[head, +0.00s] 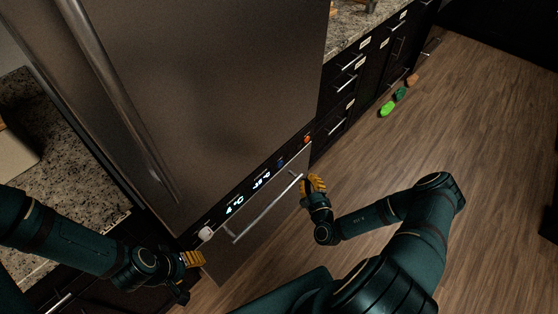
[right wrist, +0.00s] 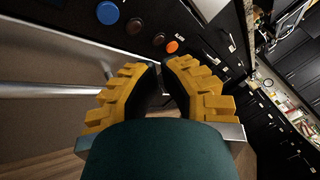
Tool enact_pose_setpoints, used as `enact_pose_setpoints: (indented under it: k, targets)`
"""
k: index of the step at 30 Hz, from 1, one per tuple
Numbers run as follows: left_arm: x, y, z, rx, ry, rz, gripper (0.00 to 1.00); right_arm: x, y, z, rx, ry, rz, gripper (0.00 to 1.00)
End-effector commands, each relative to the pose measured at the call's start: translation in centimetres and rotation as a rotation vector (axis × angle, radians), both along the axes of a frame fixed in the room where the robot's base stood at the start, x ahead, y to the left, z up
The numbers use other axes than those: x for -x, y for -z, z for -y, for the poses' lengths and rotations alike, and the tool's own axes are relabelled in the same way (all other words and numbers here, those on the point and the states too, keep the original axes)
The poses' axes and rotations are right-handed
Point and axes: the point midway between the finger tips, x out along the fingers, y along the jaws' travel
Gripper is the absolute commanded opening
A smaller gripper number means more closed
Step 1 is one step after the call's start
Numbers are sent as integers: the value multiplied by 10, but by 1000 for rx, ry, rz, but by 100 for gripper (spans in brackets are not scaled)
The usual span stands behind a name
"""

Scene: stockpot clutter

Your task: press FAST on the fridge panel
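The fridge panel (head: 247,190) is a dark strip with lit temperature readouts, between the fridge door and the drawer. It has a white button (head: 205,233) at its left end, a blue button (head: 281,162) and an orange button (head: 307,139). The right wrist view shows the blue button (right wrist: 107,13), dark buttons (right wrist: 134,26) and the orange button (right wrist: 172,46); labels are too small to read surely. My right gripper (head: 313,184) is apart from the buttons, its yellow fingertips (right wrist: 162,66) nearly together and empty. My left gripper (head: 194,259) is low, near the panel's left end; its opening is unclear.
A long bar handle (head: 268,207) crosses the drawer below the panel, close to my right gripper. A tall handle (head: 120,100) runs along the fridge door. Green and brown items (head: 388,108) lie on the floor by the cabinets. The wooden floor at right is mostly clear.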

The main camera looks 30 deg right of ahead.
Motion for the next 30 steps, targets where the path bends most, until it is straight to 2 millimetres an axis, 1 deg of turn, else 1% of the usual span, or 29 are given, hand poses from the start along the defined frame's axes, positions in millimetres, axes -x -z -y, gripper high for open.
enact_pose_setpoints:
  k: [1, 4, 14, 17, 23, 30]
  targets:
    - [0, 0, 0, 0, 0, 0, 52, 2, 2, 6, 4, 25, -2, 0]
    - [0, 0, 0, 0, 0, 0, 52, 4, 4, 11, 10, 51, -7, 0]
    - [0, 0, 0, 0, 0, 0, 52, 3, 4, 11, 11, 51, -7, 0]
    - [0, 2, 0, 0, 0, 1, 52, 0, 4, 10, 12, 50, -5, 0]
    - [-2, 12, 0, -1, 0, 4, 52, -17, 5, 2, 10, 48, -4, 0]
    - [-5, 28, -1, -3, -2, 12, 52, -47, 6, -10, 11, 49, -5, 0]
